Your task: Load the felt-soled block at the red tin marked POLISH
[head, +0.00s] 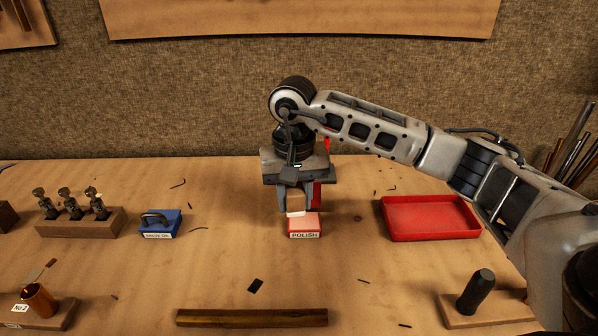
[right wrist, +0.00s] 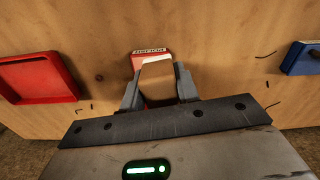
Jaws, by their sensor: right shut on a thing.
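My right gripper (head: 298,208) is shut on the felt-soled block (head: 296,202), a brown block with a pale sole. The red tin (head: 305,228) with a white POLISH label stands on the bench, just below and in front of the block. In the right wrist view the block (right wrist: 158,82) sits between the fingers and its pale end overlaps the tin (right wrist: 150,52). I cannot tell whether the sole touches the tin. My left gripper is not in view.
A blue tin (head: 160,224) with a handle stands to the left, near a wooden rack (head: 78,222) of small parts. A red tray (head: 431,219) lies to the right. A wooden bar (head: 252,318) lies in front, and a dark peg (head: 476,291) stands at front right.

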